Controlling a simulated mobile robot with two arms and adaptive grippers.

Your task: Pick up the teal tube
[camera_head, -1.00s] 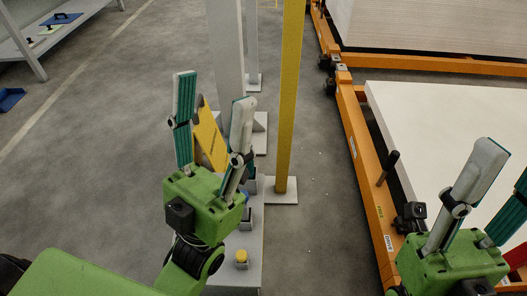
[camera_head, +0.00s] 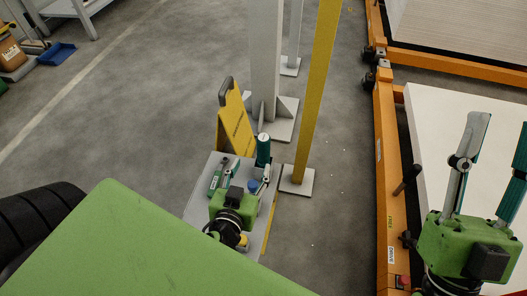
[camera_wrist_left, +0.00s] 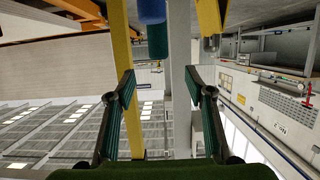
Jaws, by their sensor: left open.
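The teal tube (camera_head: 263,152) stands upright with a pale top in the head view, just beyond my left gripper and near the far edge of the grey platform. In the left wrist view the teal tube (camera_wrist_left: 157,40) is at the top centre, beyond the fingertips and apart from them. My left gripper (camera_head: 243,169) is low over the platform, open, with nothing between its fingers. It also shows open in the left wrist view (camera_wrist_left: 160,78). The tube's base is hidden in the wrist view. My right gripper (camera_head: 499,130) is open and empty at the right.
A blue cylinder (camera_head: 252,185) is by the left gripper. A yellow sign (camera_head: 236,122) stands behind the platform (camera_head: 200,205). A grey post (camera_head: 265,70) and a yellow post (camera_head: 318,90) rise close beyond. An orange frame (camera_head: 388,170) runs at right.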

